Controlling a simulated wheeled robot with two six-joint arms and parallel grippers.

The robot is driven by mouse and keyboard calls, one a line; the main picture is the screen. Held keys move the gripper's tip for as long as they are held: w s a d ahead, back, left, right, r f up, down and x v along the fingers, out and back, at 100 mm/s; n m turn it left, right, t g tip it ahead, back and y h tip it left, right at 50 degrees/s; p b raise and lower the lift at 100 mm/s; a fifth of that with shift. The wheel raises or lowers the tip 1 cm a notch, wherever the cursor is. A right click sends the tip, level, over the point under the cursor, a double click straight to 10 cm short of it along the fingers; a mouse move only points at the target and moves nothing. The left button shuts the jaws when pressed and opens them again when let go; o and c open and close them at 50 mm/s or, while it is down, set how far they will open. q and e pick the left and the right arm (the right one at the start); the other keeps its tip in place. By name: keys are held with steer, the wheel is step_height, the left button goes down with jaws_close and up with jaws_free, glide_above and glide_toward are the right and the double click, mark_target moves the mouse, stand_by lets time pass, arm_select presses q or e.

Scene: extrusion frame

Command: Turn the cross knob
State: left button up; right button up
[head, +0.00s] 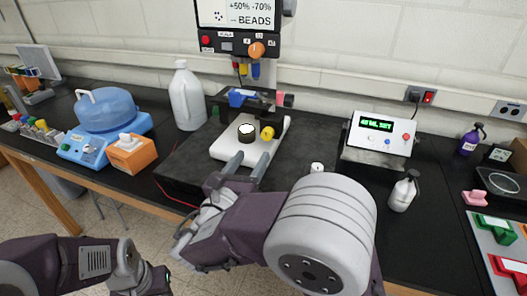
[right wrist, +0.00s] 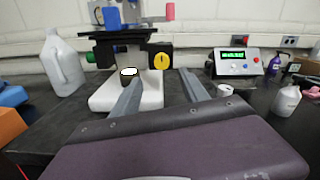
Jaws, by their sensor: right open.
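The extrusion frame stands on a white base (head: 222,150) on a dark mat. A round yellow knob (head: 267,132) with a dark mark sits on its black block; the right wrist view shows this knob (right wrist: 161,61) face on. I cannot make out a cross shape on it. A dark cylinder with a white top (head: 246,133) stands left of the knob. My right gripper (head: 251,160) is open and empty, its fingers pointing at the frame, apart from the knob. Between its fingers (right wrist: 160,76) the knob shows ahead. Part of my left arm shows at the lower left; its jaws are unclear.
A white jug (head: 187,97) and a blue-lidded bath (head: 106,110) stand left. A display box (head: 378,138) and a white spray bottle (head: 403,192) stand right. A small white cup (head: 317,168) is right of my right gripper. A control panel (head: 240,38) hangs above.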

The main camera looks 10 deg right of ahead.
mark_target(266, 138)
steer(key=x, duration=0.9)
steer(key=shift+d, duration=0.3)
jaws_close()
